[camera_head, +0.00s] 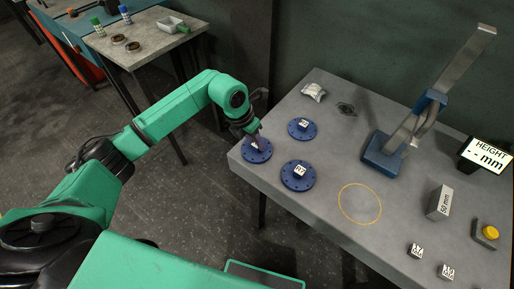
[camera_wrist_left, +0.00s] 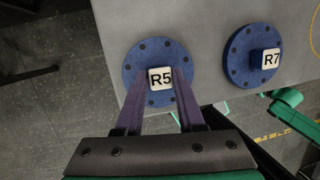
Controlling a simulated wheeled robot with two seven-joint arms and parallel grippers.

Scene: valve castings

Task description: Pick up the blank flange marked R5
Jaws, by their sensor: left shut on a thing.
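The blank flange marked R5 is a round blue disc with bolt holes and a labelled block at its centre. It lies at the left corner of the grey table in the head view (camera_head: 258,156) and also shows in the left wrist view (camera_wrist_left: 140,62). My left gripper (camera_head: 256,138) is over it, and in the left wrist view its two fingers (camera_wrist_left: 160,82) are shut on the R5 block from both sides. A flange marked R7 (camera_head: 297,184) lies beside it and shows in the left wrist view (camera_wrist_left: 237,65). My right gripper is not in view.
A third blue flange (camera_head: 302,132) lies behind. The table also holds a blue-based gauge stand (camera_head: 382,155), a yellow circle (camera_head: 360,187), a 50 mm block (camera_head: 440,203), small marked cubes (camera_head: 416,250), a yellow button (camera_head: 490,233) and a height display (camera_head: 485,156).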

